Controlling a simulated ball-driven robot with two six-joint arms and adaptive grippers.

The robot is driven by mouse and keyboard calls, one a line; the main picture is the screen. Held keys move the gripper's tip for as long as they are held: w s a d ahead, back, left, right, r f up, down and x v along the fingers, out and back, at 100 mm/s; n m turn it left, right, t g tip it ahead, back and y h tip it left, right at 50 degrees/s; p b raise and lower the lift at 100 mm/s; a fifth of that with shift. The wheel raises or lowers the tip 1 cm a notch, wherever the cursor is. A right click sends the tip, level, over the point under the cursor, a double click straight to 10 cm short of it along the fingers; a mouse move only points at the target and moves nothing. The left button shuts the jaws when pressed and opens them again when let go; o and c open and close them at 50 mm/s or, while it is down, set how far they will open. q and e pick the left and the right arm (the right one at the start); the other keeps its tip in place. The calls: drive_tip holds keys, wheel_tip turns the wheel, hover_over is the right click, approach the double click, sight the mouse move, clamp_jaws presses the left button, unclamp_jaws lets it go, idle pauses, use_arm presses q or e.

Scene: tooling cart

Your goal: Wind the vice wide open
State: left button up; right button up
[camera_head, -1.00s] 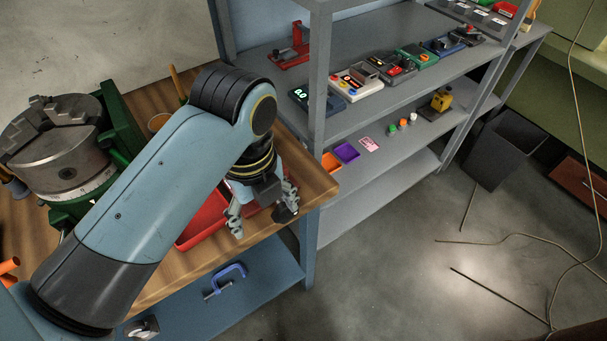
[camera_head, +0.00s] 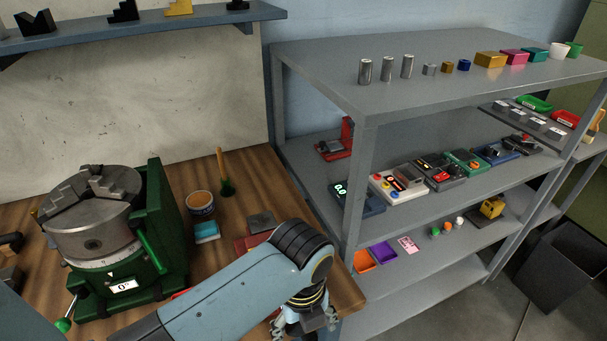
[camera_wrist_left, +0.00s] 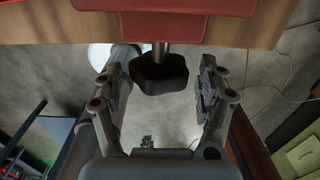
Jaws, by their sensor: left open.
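The red vice (camera_wrist_left: 160,8) spans the top of the left wrist view. A grey screw comes out of it and ends in a black lobed knob (camera_wrist_left: 160,75). My left gripper (camera_wrist_left: 162,84) is open, with one finger on each side of the knob and a visible gap on both sides. In the head view my left gripper (camera_head: 303,328) is at the right edge of the wooden bench, partly cut off by the frame. The vice (camera_head: 252,241) shows there only in part behind my arm, with grey metal on top. Its jaw gap cannot be made out. My right gripper is out of view.
A green rotary table with a grey chuck (camera_head: 92,228) stands on the bench (camera_head: 180,180) at the left. A tin (camera_head: 200,203), a light-blue block (camera_head: 207,232) and a brush (camera_head: 225,178) stand behind the vice. A grey shelf unit (camera_head: 356,190) with many items stands close at the right.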

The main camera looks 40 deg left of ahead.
use_arm(q)
drive_tip(key=shift+f, duration=0.25)
drive_tip(key=c, duration=1.2)
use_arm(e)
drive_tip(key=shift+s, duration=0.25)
use_arm(q)
drive_tip(key=shift+s+t, duration=0.1)
drive_tip(key=shift+t, duration=0.2)
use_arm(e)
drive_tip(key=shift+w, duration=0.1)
